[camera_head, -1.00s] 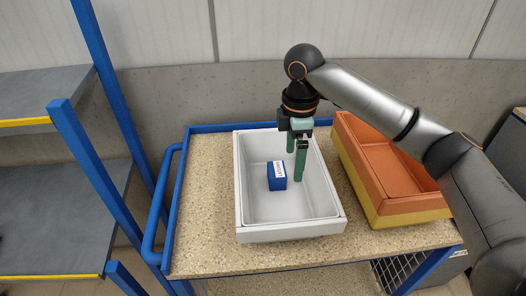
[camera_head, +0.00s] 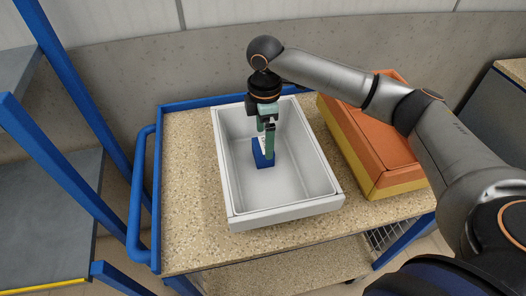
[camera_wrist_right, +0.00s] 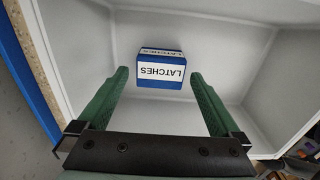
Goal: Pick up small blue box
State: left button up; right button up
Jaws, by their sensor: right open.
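The small blue box (camera_head: 261,155) lies in the white bin (camera_head: 284,212) on the cart. In the right wrist view the box (camera_wrist_right: 161,69) has a white label reading "LATCHES" and sits ahead of the fingertips, centred between the two green fingers. My right gripper (camera_head: 268,152) points down into the bin, and its fingers partly cover the box in the head view. In the wrist view the right gripper (camera_wrist_right: 160,75) is open with nothing between its fingers. My left gripper is not in view.
The white bin's walls (camera_wrist_right: 257,65) surround the box. An orange and yellow bin (camera_head: 375,150) stands to the right on the speckled cart top (camera_head: 190,200). A blue-framed shelf (camera_head: 60,150) is at the left.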

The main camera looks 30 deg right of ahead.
aim_at(263, 145)
jog(key=f, duration=0.4)
jog(key=shift+a+f, duration=0.2)
jog(key=shift+f, duration=0.15)
jog(key=c, duration=1.2)
